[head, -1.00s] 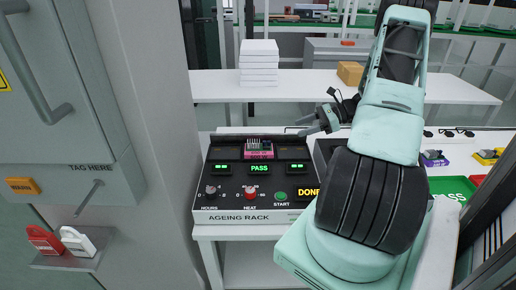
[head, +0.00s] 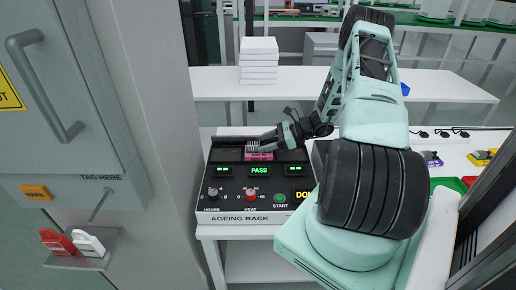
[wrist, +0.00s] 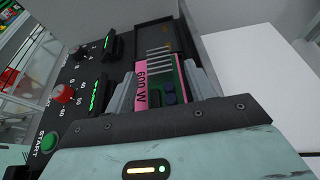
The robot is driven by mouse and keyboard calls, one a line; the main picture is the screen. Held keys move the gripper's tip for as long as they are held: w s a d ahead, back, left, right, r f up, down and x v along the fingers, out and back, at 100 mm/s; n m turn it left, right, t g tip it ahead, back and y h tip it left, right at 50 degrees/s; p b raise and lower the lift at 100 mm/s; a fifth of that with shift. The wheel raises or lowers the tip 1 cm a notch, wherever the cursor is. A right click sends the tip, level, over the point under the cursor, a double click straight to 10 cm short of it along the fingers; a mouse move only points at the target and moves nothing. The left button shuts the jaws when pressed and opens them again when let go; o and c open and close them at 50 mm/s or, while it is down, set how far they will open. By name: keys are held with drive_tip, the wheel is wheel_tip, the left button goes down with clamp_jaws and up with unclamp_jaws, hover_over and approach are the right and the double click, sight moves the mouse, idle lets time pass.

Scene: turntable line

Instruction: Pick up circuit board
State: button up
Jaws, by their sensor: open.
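The circuit board (head: 259,156), with a pink front labelled 600 W, sits in the middle slot of the black ageing rack (head: 214,168). In the wrist view the board (wrist: 142,88) shows its pink edge, green surface, dark parts and pale fins. My gripper (head: 267,142) reaches in from the right, at the board. In the wrist view the two fingers of my gripper (wrist: 160,76) are open, one on each side of the board. I cannot tell whether either finger touches it.
The rack's panel shows PASS, with a red heat knob (head: 250,196) and a green start button (head: 279,198) in front. A grey cabinet (head: 85,95) stands at left. A stack of white boxes (head: 259,62) stands on the back table. A green tray (head: 446,185) lies at right.

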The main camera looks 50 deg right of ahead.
drive_tip(key=shift+w+a+f, duration=0.2)
drive_tip(key=shift+w+a, duration=0.15)
drive_tip(key=shift+w, duration=0.1)
clamp_jaws()
drive_tip(key=shift+r, duration=0.1)
